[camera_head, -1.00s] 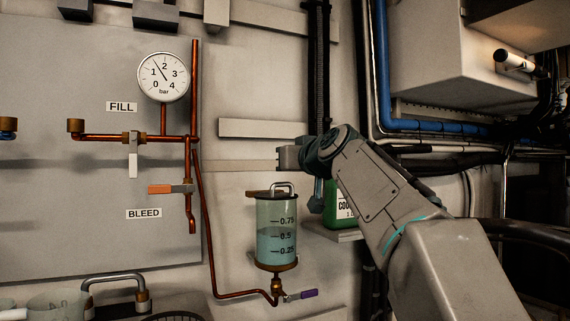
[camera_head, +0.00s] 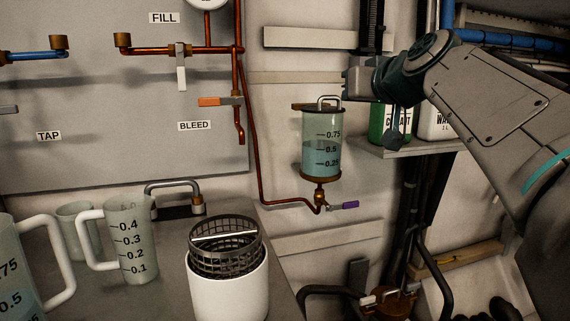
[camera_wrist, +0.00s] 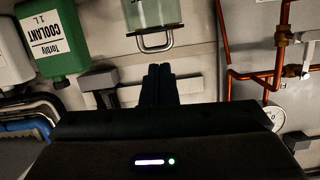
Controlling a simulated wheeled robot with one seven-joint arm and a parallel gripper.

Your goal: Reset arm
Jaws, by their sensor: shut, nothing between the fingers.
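My gripper (camera_head: 358,84) is at the upper middle right in the head view, in front of the wall and to the right of the top of the graduated cylinder (camera_head: 321,158). In the wrist view my gripper (camera_wrist: 159,72) shows its two dark fingers together, with nothing between them. The cylinder's wire handle (camera_wrist: 156,45) lies just beyond the fingertips in that view. The cylinder holds bluish liquid to about the 0.5 mark in the head view. My arm reaches in from the right side.
Beside the arm, a green coolant bottle (camera_head: 376,124) and a white bottle (camera_head: 436,122) stand on a shelf (camera_head: 400,148). Measuring jugs (camera_head: 130,243) and a white pot with a mesh basket (camera_head: 228,286) stand on the bench at lower left. Copper pipes (camera_head: 245,130) run along the wall panel.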

